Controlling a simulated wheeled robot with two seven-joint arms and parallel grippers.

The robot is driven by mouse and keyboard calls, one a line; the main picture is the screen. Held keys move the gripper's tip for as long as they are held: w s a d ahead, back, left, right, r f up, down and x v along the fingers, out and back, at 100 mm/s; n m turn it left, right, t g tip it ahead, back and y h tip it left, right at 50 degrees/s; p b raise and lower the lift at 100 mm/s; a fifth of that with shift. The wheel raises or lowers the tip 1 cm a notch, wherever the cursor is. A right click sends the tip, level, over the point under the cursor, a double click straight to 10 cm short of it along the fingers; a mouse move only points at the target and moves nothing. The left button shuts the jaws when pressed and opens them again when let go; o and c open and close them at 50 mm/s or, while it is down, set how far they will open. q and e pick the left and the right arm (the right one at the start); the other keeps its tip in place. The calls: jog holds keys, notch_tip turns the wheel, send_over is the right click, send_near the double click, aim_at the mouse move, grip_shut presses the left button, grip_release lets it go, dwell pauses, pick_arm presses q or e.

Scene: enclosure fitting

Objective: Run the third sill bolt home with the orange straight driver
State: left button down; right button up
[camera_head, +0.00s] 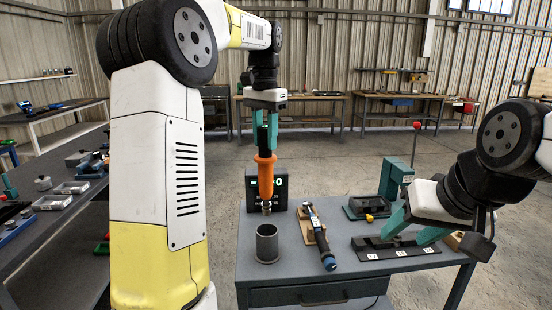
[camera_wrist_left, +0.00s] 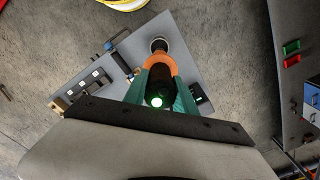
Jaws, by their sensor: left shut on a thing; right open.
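The orange straight driver (camera_head: 265,178) hangs upright in my left gripper (camera_head: 258,128), which is shut on its dark upper body. Its tip shows just above the open grey cup (camera_head: 267,246); it looks clear of the rim. In the left wrist view the driver's orange collar (camera_wrist_left: 160,63) lies between the teal fingers (camera_wrist_left: 158,88), with the cup (camera_wrist_left: 159,44) beyond it. My right gripper (camera_head: 414,228) is open, its fingers low over a dark sill bar (camera_head: 395,250) with white labelled squares. The sill also shows in the wrist view (camera_wrist_left: 95,77). I cannot make out the bolts.
A blue-and-black angled tool (camera_head: 319,238) lies on a wooden rest beside the cup. A box with green digits (camera_head: 282,186) and a teal fixture (camera_head: 393,180) stand behind. Side benches hold parts at left; the table's front edge (camera_head: 330,283) is clear.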

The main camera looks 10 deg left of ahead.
pick_arm(q)
jog(key=shift+r, duration=3)
